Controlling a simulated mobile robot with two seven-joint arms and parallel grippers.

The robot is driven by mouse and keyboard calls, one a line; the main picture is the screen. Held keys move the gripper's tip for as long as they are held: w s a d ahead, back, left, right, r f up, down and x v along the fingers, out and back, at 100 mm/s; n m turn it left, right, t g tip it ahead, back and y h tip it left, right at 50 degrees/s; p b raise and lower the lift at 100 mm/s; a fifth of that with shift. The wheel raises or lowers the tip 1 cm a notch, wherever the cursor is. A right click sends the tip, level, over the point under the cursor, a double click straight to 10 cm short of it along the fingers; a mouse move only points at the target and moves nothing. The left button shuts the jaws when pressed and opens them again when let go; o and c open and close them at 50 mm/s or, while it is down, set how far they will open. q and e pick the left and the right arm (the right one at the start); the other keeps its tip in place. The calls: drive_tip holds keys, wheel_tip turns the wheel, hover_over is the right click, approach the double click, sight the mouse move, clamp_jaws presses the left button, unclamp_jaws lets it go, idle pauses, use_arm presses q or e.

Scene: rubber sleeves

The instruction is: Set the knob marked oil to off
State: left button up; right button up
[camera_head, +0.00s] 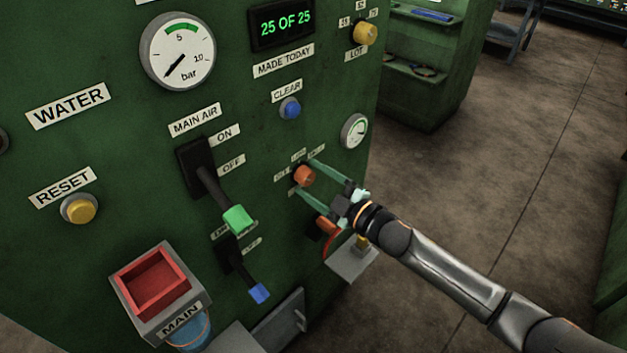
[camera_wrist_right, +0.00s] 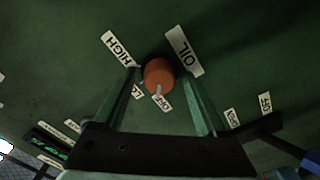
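The orange-red oil knob (camera_head: 305,177) sits on the green panel, and it also shows in the right wrist view (camera_wrist_right: 159,73). A sign reading OIL (camera_wrist_right: 184,52) is beside it, with a HIGH label (camera_wrist_right: 117,48) on the other side. A pale mark on the knob points down in the wrist view, toward a small label (camera_wrist_right: 164,103) too small to read surely. My right gripper (camera_head: 304,174) is open, its green fingers on either side of the knob, with gaps showing in the wrist view. My left gripper is not in view.
Another orange knob (camera_head: 326,224) sits just below the gripper. Main air lever (camera_head: 235,217) and a blue-tipped lever (camera_head: 259,292) stick out to the left. A blue clear button (camera_head: 290,107) and a small gauge (camera_head: 354,131) are above. Open floor lies right.

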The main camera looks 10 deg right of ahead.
drive_tip(key=shift+o, duration=0.2)
drive_tip(key=shift+s, duration=0.1)
drive_tip(key=v, duration=1.2)
drive_tip(key=shift+s+b, duration=0.15)
drive_tip(key=shift+b, duration=0.25)
drive_tip(key=shift+d, duration=0.1)
